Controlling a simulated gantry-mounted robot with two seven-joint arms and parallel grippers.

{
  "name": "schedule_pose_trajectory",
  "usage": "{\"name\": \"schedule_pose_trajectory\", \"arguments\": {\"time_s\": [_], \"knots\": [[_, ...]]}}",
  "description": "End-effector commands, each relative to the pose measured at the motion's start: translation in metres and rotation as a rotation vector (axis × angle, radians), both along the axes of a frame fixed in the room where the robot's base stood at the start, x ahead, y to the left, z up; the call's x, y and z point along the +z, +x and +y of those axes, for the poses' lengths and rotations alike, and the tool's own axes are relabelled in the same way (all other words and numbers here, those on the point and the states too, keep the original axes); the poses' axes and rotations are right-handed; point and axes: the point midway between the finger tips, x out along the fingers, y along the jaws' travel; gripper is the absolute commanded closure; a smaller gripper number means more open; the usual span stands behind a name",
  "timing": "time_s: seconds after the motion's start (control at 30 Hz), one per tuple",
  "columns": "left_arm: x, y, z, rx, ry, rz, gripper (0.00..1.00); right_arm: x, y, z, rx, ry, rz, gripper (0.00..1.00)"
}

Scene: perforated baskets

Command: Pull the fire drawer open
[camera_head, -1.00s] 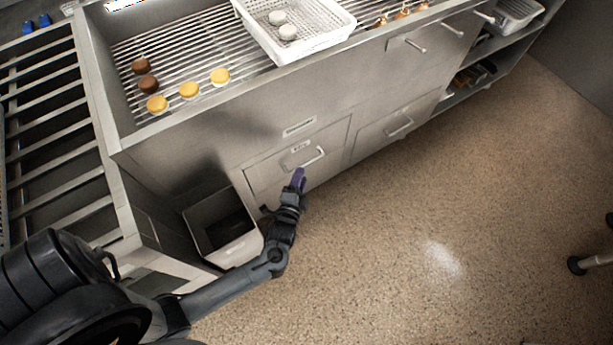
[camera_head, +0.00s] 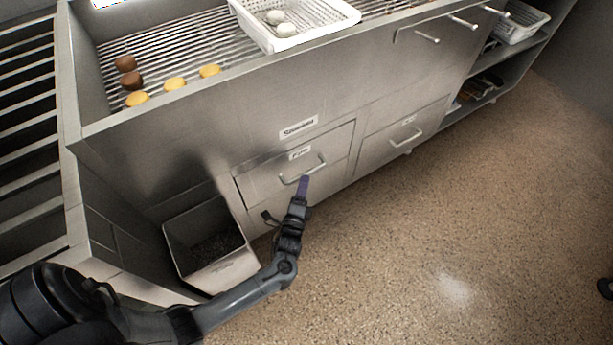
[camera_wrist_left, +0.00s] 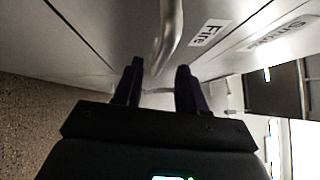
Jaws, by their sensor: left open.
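The fire drawer (camera_head: 262,188) is a grey metal front low on the counter, with a white label above a bar handle (camera_head: 316,166). It looks shut, flush with the counter face. In the left wrist view the label (camera_wrist_left: 210,32) reads "Fire", and the handle (camera_wrist_left: 170,30) runs down toward the gap between my fingertips. My left gripper (camera_head: 303,181) is open at the handle; it also shows in the left wrist view (camera_wrist_left: 159,75). I cannot tell whether the fingers touch the handle. My right gripper is not in view.
A grey open bin (camera_head: 200,222) stands left of the drawer, close to my left arm. Another drawer (camera_head: 385,145) with a handle is to the right. Above, a white perforated basket (camera_head: 300,38) and several patties rest on the grill.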

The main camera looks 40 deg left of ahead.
Motion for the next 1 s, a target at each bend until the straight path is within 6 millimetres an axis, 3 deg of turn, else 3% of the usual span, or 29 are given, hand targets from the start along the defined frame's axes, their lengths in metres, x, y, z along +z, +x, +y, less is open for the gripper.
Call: {"name": "schedule_pose_trajectory", "arguments": {"time_s": [0.3, 0.73, 0.77, 1.0], "knots": [[0.003, 0.035, 0.018, 0.000, -0.001, 0.000, 0.59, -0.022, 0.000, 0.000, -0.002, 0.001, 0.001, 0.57], [0.006, 0.042, 0.021, -0.001, 0.000, 0.001, 0.59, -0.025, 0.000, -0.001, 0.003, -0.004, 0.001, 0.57], [0.006, 0.042, 0.021, -0.001, 0.000, 0.001, 0.61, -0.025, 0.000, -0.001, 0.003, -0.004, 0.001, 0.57], [0.006, 0.042, 0.021, -0.001, -0.001, 0.002, 0.98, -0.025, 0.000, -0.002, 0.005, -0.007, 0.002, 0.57]]}}
